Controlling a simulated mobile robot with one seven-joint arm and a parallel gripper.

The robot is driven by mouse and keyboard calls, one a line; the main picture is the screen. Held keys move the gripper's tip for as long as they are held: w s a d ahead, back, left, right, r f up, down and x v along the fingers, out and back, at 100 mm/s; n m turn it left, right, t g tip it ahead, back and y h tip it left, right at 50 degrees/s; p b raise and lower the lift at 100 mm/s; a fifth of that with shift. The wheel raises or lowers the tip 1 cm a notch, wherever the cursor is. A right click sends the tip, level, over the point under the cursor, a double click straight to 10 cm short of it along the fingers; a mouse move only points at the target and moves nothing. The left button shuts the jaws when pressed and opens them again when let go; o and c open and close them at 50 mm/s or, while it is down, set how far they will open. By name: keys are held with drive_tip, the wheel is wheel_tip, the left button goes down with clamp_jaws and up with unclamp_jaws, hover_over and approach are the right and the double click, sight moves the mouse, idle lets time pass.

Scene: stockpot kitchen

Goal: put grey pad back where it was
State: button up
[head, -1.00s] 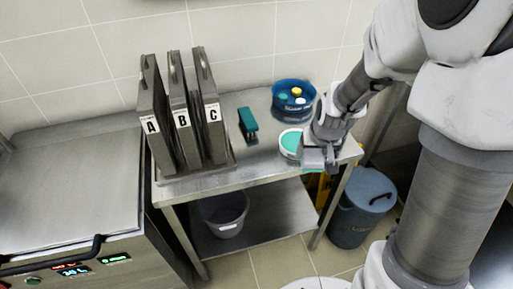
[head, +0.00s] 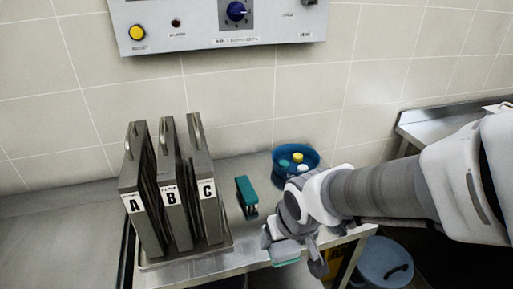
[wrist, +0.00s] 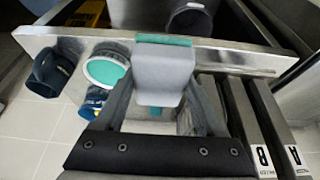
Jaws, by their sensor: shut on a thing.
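My gripper (head: 294,250) is at the front of the metal table in the head view, right of the lettered files. In the wrist view my gripper (wrist: 160,90) is shut on the grey pad (wrist: 164,72), which has a teal strip along its far end. The pad (head: 284,260) is mostly hidden by my gripper in the head view, with a teal edge showing below. In the wrist view it appears over the table's front edge. I cannot tell its height above the table.
Files A, B and C (head: 170,195) stand upright at left. A teal stapler (head: 247,196) lies beside them, and a blue tub (head: 296,161) stands behind my gripper. A round teal-topped container (wrist: 104,70) stands near the table's (wrist: 235,60) front edge. A blue bin (head: 382,265) is below right.

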drive_tip(key=shift+w+a+f+p, duration=0.1)
drive_tip(key=shift+w+a+p, duration=0.15)
drive_tip(key=shift+p, duration=0.25)
drive_tip(key=b, duration=0.3)
hover_over(258, 233)
drive_tip(key=s, duration=0.2)
drive_tip(key=f, duration=0.6)
drive_tip(key=shift+w+d+f, duration=0.15)
drive_tip(key=shift+d+f, duration=0.1)
drive_tip(key=shift+f, duration=0.15)
drive_tip(key=shift+w+f+b, duration=0.1)
drive_tip(key=shift+f+b, duration=0.8)
drive_tip(key=shift+f, duration=1.1)
drive_tip(key=shift+f, duration=0.1)
drive_tip(key=shift+f, duration=0.15)
drive_tip(key=o, duration=1.3)
